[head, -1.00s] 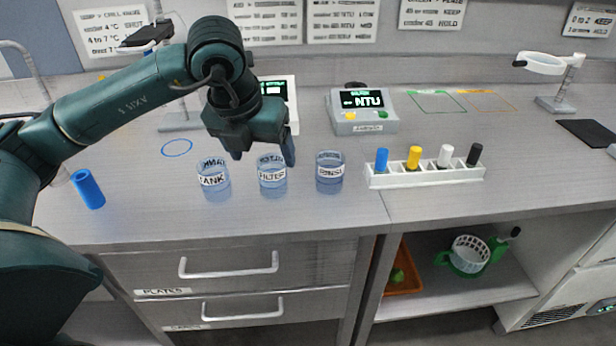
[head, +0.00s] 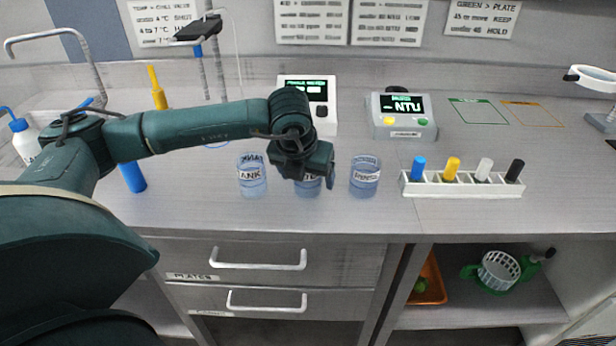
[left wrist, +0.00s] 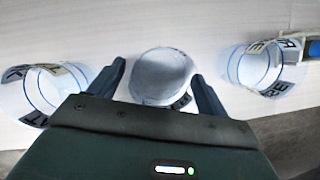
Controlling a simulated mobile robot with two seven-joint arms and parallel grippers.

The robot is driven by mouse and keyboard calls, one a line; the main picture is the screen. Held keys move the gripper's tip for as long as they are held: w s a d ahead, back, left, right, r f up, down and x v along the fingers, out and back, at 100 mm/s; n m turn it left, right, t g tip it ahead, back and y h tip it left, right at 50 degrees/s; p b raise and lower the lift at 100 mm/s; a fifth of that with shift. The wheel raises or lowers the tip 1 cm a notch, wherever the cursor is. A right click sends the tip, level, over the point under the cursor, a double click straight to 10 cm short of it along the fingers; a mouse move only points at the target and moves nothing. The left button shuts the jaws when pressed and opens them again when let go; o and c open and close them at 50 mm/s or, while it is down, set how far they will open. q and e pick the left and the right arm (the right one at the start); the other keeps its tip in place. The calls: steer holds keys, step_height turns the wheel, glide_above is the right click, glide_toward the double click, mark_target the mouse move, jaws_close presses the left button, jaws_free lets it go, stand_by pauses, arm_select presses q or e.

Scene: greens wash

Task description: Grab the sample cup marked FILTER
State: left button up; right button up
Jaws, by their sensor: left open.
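Three clear blue-tinted sample cups stand in a row on the bench. The TANK cup (head: 252,176) is on the left. The FILTER cup (head: 308,187) is in the middle, mostly hidden by my left gripper (head: 312,178), so only part of its label shows. The third cup (head: 365,178) is on the right. In the left wrist view, the middle cup (left wrist: 162,78) is upright between the open fingers of my left gripper (left wrist: 160,85), with a gap showing at each side. My right gripper is in neither view.
A white rack (head: 462,184) with blue, yellow, white and black capped items stands right of the cups. The NTU meter (head: 403,118) and a white meter (head: 325,118) stand behind. A blue cylinder (head: 132,178) is at left. The bench's front strip is clear.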

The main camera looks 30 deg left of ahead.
arm_select(q)
steer(key=shift+w+f, duration=0.15)
steer(key=shift+f, duration=0.3)
steer(key=c, duration=1)
